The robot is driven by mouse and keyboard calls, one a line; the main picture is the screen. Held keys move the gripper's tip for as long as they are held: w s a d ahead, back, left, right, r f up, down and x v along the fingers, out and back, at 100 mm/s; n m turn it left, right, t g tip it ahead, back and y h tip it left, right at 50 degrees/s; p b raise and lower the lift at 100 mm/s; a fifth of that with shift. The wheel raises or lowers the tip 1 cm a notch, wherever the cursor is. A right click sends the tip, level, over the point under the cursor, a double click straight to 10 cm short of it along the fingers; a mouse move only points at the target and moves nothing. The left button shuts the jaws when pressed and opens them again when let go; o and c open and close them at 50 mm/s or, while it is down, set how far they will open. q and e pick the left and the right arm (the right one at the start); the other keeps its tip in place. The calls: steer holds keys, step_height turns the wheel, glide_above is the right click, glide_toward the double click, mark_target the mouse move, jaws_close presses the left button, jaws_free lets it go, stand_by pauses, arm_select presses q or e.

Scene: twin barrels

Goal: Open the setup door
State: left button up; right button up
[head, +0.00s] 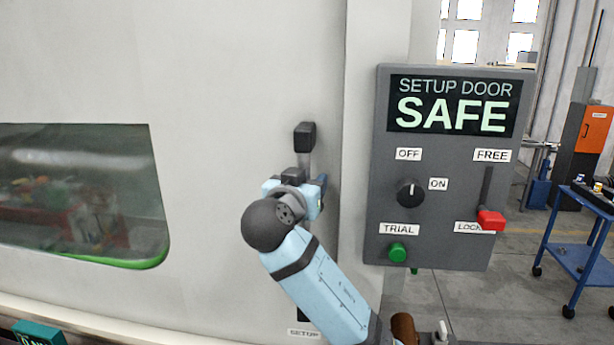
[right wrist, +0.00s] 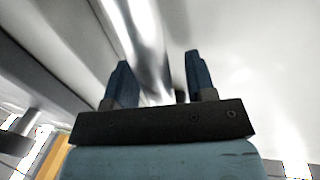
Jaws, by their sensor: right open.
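The setup door (head: 230,60) is a large white panel with a dark window, and it looks closed. Its upright handle has a black upper mount (head: 304,137); my right arm hides most of the rest. My right gripper (head: 318,188) is at the handle, just below that mount. In the right wrist view a shiny metal bar (right wrist: 146,40) runs between the two open blue fingers, and I see no clear grip on it. The grey control box (head: 450,215) reads SETUP DOOR SAFE. Its red lever (head: 490,220) is down by LOCK. My left gripper is out of view.
The box also has a black knob (head: 411,193) between OFF and ON labels and a green TRIAL button (head: 397,252). It stands close to the right of my right arm. A blue cart (head: 580,262) and an orange cabinet (head: 594,130) are farther back, with open floor between.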

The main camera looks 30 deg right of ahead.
steer(key=shift+w+d, duration=0.1)
steer(key=shift+d, duration=0.15)
steer(key=shift+a, duration=0.1)
jaws_close()
steer(key=shift+w, duration=0.1)
